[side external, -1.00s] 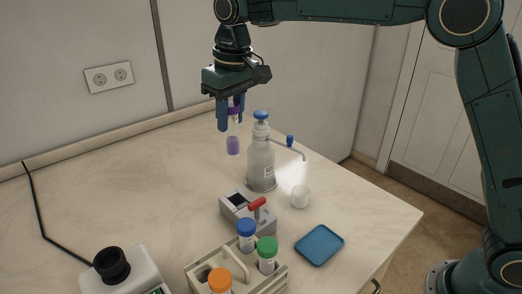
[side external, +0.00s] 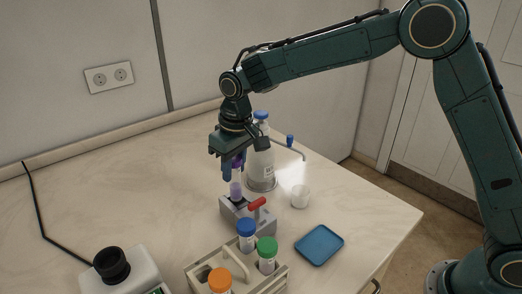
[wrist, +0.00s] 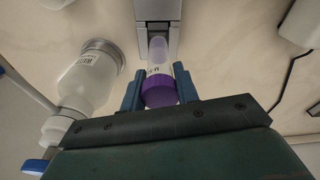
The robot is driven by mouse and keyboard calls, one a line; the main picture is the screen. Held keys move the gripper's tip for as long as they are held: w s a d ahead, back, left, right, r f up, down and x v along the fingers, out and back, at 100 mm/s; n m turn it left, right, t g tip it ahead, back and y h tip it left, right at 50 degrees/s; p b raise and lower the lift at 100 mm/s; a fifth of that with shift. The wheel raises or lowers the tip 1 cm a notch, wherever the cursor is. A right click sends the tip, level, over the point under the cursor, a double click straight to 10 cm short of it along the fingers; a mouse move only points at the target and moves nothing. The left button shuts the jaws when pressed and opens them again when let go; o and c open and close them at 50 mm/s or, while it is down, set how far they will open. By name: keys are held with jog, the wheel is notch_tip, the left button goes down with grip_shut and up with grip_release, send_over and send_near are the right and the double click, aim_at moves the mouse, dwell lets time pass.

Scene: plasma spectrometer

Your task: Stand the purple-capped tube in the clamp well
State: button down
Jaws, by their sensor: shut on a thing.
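My gripper (side external: 232,172) is shut on the purple-capped tube (side external: 236,190), gripping it around its cap, and the tube hangs close to upright. In the wrist view the purple cap (wrist: 160,92) sits between the two blue fingers, with the clear tube body pointing away from me. The grey clamp block (side external: 262,222) with a red lever (side external: 257,204) stands directly below. The tube's lower end is at the top of the block, over its left part. I cannot tell whether the tip is inside the well. The block also shows in the wrist view (wrist: 157,10).
A wash bottle (side external: 261,160) stands close behind my gripper, its spout reaching right. A white cup (side external: 300,196) and a blue tray (side external: 319,245) are to the right. A rack (side external: 195,276) with blue, green and orange-capped tubes stands in front.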

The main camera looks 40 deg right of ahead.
aim_at(235, 180)
jog(key=shift+f, duration=2.1)
jog(key=shift+f, duration=0.15)
jog(key=c, duration=1.1)
grip_release()
jog(key=shift+o, duration=0.2)
jog(key=r, duration=0.4)
jog(key=s+r, duration=0.1)
jog(key=r, duration=0.7)
jog(key=shift+s+d+r, duration=0.1)
jog(key=shift+s+d, duration=0.05)
jog(key=shift+s, duration=0.05)
